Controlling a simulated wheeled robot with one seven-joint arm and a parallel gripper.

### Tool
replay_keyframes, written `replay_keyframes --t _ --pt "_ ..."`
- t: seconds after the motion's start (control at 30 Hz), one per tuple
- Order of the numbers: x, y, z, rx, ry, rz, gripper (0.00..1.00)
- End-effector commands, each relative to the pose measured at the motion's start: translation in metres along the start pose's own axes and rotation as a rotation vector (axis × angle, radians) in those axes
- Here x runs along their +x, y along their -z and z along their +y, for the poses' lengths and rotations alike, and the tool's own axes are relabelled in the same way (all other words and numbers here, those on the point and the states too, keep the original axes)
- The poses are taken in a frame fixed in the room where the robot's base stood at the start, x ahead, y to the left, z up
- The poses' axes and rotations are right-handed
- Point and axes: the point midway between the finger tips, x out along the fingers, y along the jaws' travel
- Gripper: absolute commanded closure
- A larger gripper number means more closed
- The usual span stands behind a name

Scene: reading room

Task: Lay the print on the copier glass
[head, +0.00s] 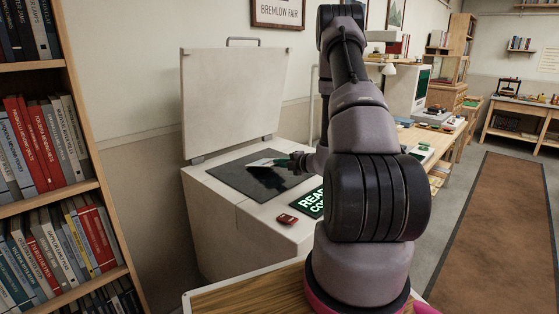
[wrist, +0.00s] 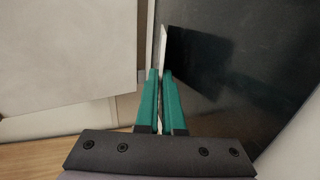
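The print (head: 262,162) is a small pale sheet over the dark copier glass (head: 236,179). In the wrist view the print (wrist: 163,45) shows nearly edge-on as a thin white strip between my green fingertips. My gripper (head: 284,163) reaches in from the right over the glass. In the wrist view my gripper (wrist: 160,78) is shut on the print. The glass (wrist: 235,60) fills the right of that view. I cannot tell whether the print touches the glass.
The copier's lid (head: 233,98) stands open at the back of the glass. A lit green sign (head: 311,203) and a red object (head: 287,219) are on the copier's right front. A full bookshelf (head: 50,150) stands at left. Desks (head: 430,140) line the wall beyond.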

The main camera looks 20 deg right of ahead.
Motion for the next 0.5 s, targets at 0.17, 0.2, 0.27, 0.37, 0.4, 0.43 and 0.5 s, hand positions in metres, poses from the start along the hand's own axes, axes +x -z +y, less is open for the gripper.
replay_keyframes --t 0.17,0.2,0.27,0.37,0.4,0.43,0.5 --pt "0.0005 0.0001 -0.0016 0.000 0.000 0.000 1.00" --pt "0.0005 0.0001 -0.0015 0.000 0.000 0.000 1.00" --pt "0.0005 0.0001 -0.0015 0.000 0.000 0.000 1.00" --pt "0.0005 0.0002 -0.0014 0.000 0.000 0.000 0.76" --pt "0.0005 0.0002 -0.0013 0.000 0.000 0.000 0.61" --pt "0.0005 0.0002 -0.0013 0.000 0.000 0.000 0.60" --pt "0.0005 0.0002 -0.0013 0.000 0.000 0.000 0.60"
